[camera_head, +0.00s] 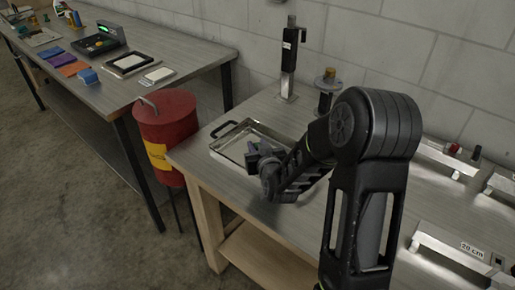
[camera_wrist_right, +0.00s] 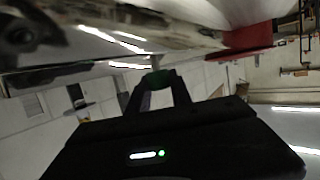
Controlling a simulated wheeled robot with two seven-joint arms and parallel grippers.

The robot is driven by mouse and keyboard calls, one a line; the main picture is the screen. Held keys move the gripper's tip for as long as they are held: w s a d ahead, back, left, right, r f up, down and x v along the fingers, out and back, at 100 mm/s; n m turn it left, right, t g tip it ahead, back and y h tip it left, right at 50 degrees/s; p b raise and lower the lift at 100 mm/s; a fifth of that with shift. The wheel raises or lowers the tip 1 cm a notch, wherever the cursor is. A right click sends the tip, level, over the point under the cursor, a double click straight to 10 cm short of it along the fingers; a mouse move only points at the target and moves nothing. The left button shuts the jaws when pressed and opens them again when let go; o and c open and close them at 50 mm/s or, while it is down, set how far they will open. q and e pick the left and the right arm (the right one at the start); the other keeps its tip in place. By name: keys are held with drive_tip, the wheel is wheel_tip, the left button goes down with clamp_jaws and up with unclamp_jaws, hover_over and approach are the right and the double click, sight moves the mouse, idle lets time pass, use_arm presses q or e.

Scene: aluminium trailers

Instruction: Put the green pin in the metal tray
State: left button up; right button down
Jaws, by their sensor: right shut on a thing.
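The green pin (camera_wrist_right: 158,79) shows in the right wrist view between the two fingertips of my right gripper (camera_wrist_right: 158,88). The gripper is shut on it. The metal tray (camera_head: 238,141), shallow and shiny with a dark handle at its left end, lies on the near workbench in the head view. There my right gripper (camera_head: 260,155) is over the tray's near side and hides part of it. The pin is hidden in the head view. I cannot tell its height above the tray floor. My left gripper is in neither view.
A red bin (camera_head: 177,112) stands left of the workbench. A black upright device (camera_head: 290,55) and a dark post (camera_head: 327,90) stand behind the tray. Metal racks (camera_head: 445,158) with small pins are at the right. Another table (camera_head: 105,88) holds assorted items at the far left.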

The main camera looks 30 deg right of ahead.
drive_tip(key=shift+f, duration=0.4)
drive_tip(key=shift+f, duration=0.15)
drive_tip(key=c, duration=1.2)
unclamp_jaws()
drive_tip(key=shift+o, duration=0.2)
